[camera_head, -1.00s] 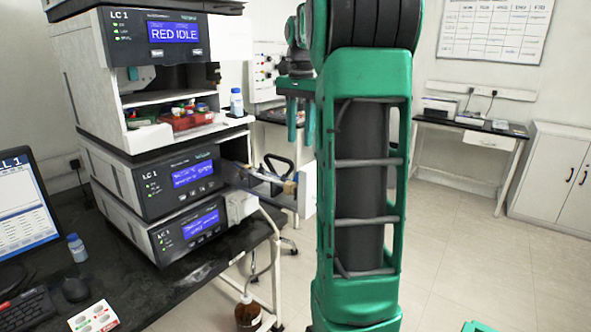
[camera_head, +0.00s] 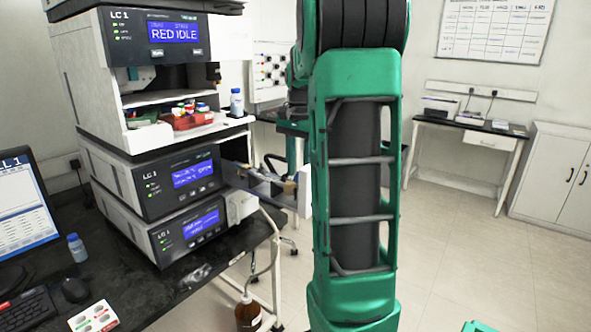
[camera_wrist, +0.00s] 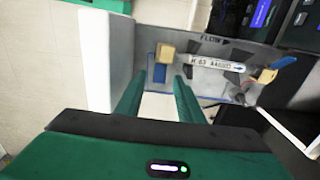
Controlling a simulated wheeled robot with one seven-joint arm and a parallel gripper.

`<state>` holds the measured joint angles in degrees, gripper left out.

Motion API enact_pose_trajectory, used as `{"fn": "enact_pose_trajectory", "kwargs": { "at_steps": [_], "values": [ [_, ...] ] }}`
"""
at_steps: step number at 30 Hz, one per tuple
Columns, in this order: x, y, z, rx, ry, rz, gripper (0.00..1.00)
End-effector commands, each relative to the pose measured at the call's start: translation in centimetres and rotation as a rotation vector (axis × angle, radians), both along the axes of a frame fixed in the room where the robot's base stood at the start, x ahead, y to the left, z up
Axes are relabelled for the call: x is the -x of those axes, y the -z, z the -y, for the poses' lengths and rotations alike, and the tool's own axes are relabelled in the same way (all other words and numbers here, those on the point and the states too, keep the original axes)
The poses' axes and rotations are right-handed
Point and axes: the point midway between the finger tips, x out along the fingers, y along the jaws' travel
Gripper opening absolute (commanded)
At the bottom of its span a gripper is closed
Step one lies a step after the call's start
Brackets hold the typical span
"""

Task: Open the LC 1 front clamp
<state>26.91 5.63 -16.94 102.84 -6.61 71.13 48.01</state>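In the wrist view, a white column (camera_wrist: 214,64) with a printed label and blue arrow lies across a grey panel marked FLOW. A tan clamp block (camera_wrist: 165,52) with a blue tab (camera_wrist: 159,73) sits at its left end. A second tan clamp block (camera_wrist: 267,76) with a raised blue lever (camera_wrist: 283,62) sits at its right end. No label shows which is the front clamp. My gripper (camera_wrist: 158,76) is open and empty, its fingertips either side of the left blue tab in the picture. Contact cannot be told. In the head view, my arm partly hides this area.
The panel (camera_head: 304,192) sticks out right of the middle LC 1 unit (camera_head: 180,178). Other LC 1 units are above and below on the black bench (camera_head: 190,285). A bottle (camera_head: 237,103) stands on the upper shelf, and a brown bottle (camera_head: 248,312) stands below the bench edge.

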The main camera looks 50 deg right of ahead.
Motion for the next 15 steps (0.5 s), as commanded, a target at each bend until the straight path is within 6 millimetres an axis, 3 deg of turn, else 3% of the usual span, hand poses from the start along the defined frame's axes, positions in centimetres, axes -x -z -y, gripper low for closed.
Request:
{"fn": "enact_pose_trajectory", "kwargs": {
  "at_steps": [3,7,8,15],
  "values": [
    [0.00,-0.01,0.00,0.000,0.000,0.000,0.34],
    [-0.01,-0.02,0.00,0.000,0.000,0.000,0.03],
    [-0.01,-0.02,0.00,0.000,0.000,0.000,0.00],
    [-0.05,-0.05,-0.06,0.004,-0.001,0.001,0.00]
  ]
}}
